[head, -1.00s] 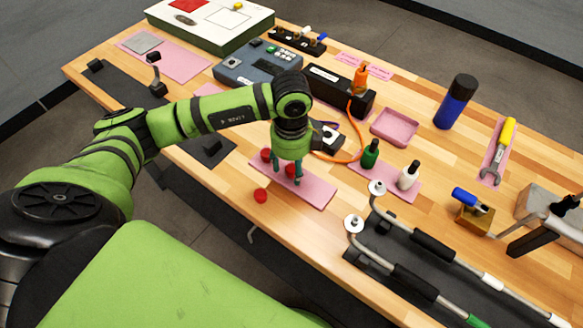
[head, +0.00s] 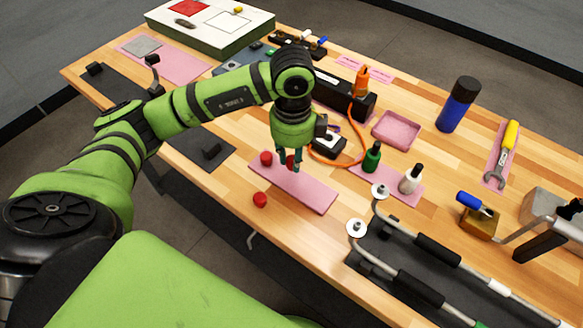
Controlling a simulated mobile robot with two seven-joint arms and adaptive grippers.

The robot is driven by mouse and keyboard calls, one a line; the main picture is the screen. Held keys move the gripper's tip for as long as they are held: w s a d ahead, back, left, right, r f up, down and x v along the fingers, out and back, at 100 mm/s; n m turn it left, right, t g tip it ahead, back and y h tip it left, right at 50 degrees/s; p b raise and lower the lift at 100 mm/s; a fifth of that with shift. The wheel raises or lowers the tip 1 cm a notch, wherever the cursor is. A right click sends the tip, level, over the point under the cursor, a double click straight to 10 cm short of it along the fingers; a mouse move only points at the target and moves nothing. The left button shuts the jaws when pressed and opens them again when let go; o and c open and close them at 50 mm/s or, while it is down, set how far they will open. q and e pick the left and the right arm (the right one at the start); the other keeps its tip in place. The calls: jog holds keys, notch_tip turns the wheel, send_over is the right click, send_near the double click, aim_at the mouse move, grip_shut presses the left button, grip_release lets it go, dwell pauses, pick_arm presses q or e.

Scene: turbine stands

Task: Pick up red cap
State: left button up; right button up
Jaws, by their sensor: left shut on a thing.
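Several small red caps are by a pink mat (head: 312,192) near the table's front edge. One red cap (head: 266,158) stands on the mat's upper left end. Another red cap (head: 260,199) lies on the bare wood just in front of the mat. My left gripper (head: 289,163) points down above the mat and is shut on a third red cap (head: 290,161), which shows between its fingers and is partly hidden by them. The held cap looks raised a little off the mat. My right gripper is not in view.
A green bottle (head: 372,157) and a white bottle (head: 411,179) stand right of the mat. An empty pink tray (head: 396,130) and a blue can (head: 458,105) are further back. Metal rods with black grips (head: 420,287) lie at front right.

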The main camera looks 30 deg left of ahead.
pick_arm(q)
jog(key=d+r+b, duration=0.2)
jog(key=d+r, duration=0.4)
jog(key=d, duration=0.5)
jog(key=shift+w+d+r, duration=0.25)
jog(key=shift+w+d, duration=0.05)
jog(key=shift+w, duration=0.1)
